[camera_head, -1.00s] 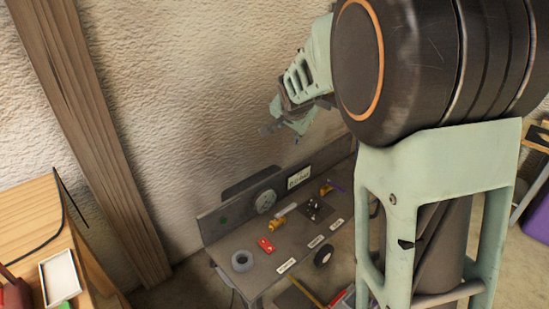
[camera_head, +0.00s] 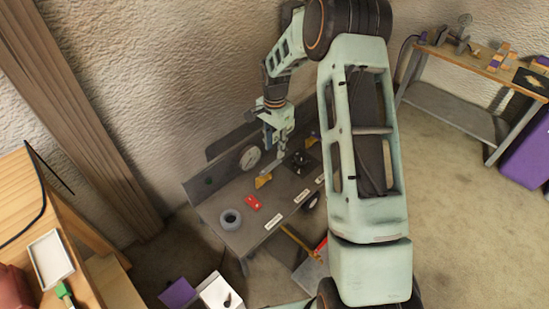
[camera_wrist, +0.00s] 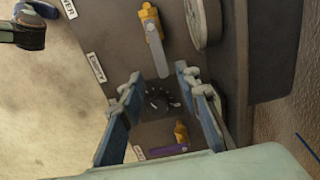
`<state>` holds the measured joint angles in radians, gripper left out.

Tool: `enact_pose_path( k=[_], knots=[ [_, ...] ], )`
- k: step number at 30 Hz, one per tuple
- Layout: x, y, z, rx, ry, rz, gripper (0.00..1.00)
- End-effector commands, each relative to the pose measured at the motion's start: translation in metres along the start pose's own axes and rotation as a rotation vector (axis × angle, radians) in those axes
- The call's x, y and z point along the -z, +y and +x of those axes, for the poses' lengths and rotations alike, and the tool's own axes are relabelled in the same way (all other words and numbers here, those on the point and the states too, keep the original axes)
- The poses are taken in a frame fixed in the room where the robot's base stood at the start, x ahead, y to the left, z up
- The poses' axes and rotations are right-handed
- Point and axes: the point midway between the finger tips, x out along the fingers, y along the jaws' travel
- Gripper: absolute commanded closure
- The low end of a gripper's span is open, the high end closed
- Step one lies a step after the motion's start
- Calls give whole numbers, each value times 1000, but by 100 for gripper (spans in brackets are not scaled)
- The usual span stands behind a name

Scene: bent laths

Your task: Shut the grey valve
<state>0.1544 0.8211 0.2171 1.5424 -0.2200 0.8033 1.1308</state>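The grey valve has a yellow body (camera_wrist: 150,22) with a grey lever (camera_wrist: 157,55) running roughly in line with it. In the head view its yellow body (camera_head: 263,181) shows on the bench, with my gripper partly hiding the rest. My gripper (camera_wrist: 165,82) is open and empty, its two blue fingers apart, pointing down at the bench. It also shows in the head view (camera_head: 281,155), above the bench near the valve. In the wrist view, the lever's end lies just beyond the fingertips, and a black knob (camera_wrist: 157,101) shows between the fingers.
A second valve with a purple lever (camera_wrist: 166,151) is beyond the knob. A round gauge (camera_head: 249,158) stands on the back panel. A grey ring (camera_head: 230,219) and a red piece (camera_head: 252,202) lie on the bench's left part.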

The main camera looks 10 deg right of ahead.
Motion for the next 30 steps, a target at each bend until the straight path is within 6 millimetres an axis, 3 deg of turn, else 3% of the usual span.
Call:
enact_pose_path(
  k=[3, 9, 22, 30],
  knots=[
    [0, 1, 25, -3, -3, 1, 70],
    [0, 1, 53, -1, -1, 0, 70],
    [0, 0, 63, 1, 1, 0, 70],
    [0, 0, 63, 1, 1, 0, 98]
  ],
)
